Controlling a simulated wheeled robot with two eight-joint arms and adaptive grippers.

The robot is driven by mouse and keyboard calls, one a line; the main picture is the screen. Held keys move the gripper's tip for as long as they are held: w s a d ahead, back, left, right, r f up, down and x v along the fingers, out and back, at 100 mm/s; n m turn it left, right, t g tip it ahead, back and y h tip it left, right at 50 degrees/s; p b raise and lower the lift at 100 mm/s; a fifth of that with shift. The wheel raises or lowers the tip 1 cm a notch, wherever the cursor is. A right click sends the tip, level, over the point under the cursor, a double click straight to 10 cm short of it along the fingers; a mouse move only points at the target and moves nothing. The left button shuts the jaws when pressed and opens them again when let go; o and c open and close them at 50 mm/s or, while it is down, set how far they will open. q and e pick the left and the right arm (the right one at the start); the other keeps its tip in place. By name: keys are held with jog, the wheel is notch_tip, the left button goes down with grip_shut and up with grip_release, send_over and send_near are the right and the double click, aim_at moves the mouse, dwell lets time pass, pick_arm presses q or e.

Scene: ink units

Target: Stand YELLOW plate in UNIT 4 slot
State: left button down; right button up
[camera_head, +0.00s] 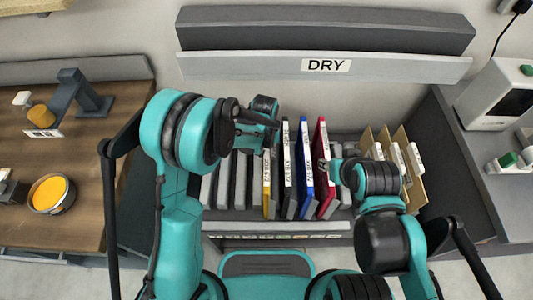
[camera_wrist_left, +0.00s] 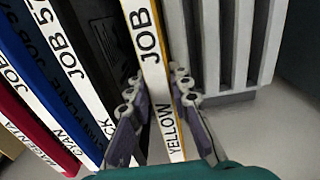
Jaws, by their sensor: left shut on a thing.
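The yellow plate (camera_head: 267,184) stands on edge in the rack (camera_head: 225,226), left of the black plate (camera_head: 287,165). In the left wrist view its white spine with yellow edges (camera_wrist_left: 152,62) reads JOB and YELLOW. My left gripper (camera_wrist_left: 158,100) has a finger on each side of this spine and is shut on it; in the head view the fingers are mostly hidden behind my left wrist. My right gripper (camera_head: 335,168) is near the red plate at the rack's right part; its fingers are too small and covered to read. No UNIT 4 label is legible.
The blue plate (camera_head: 305,165) and red plate (camera_head: 322,150) stand right of the black one. Grey dividers (camera_head: 223,180) fill the rack's left part. Tan folders (camera_head: 412,165) stand at right. A DRY shelf (camera_head: 400,68) hangs behind. A pot of yellow ink (camera_head: 50,194) sits on the left bench.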

pick_arm(q)
jog(key=c, duration=1.3)
grip_release()
jog(key=shift+f, duration=0.1)
notch_tip(320, 180, up, 12)
jog(key=shift+a, duration=0.1)
notch_tip(320, 180, up, 5)
jog(key=p, duration=0.3)
jog(key=shift+p, duration=0.4)
